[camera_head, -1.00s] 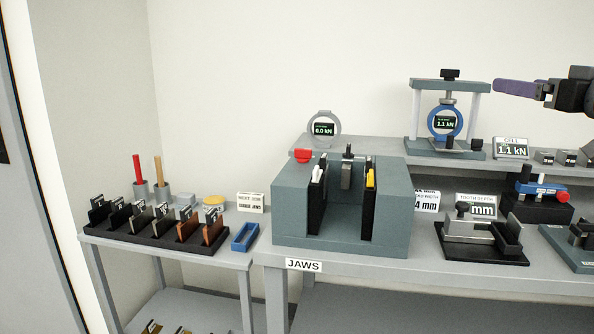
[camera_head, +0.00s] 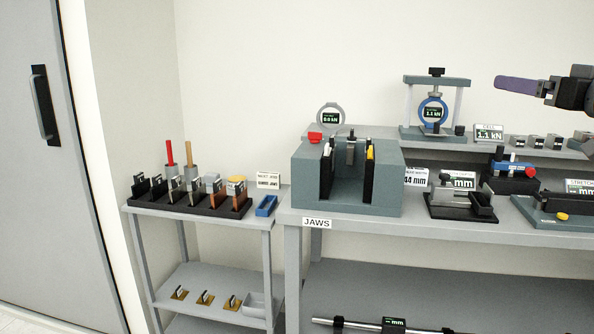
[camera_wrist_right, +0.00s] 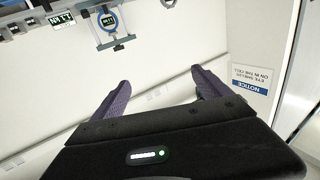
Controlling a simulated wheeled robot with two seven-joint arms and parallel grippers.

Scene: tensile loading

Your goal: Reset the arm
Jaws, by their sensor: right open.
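My right gripper (camera_head: 520,86) comes in from the right edge in the head view, raised in front of the wall above the bench's right side. In the right wrist view its two purple fingers (camera_wrist_right: 160,90) stand wide apart with nothing between them. The gripper is open and empty, clear of the load frame (camera_head: 434,105) to its left. My left arm and gripper do not show in either view.
A grey jaws block (camera_head: 346,196) stands on the bench (camera_head: 420,232). Left of it, a lower cart (camera_head: 200,215) holds a black rack (camera_head: 190,205) of jaw pieces. A door (camera_head: 30,170) is at far left. A notice sign (camera_wrist_right: 250,80) hangs on the wall.

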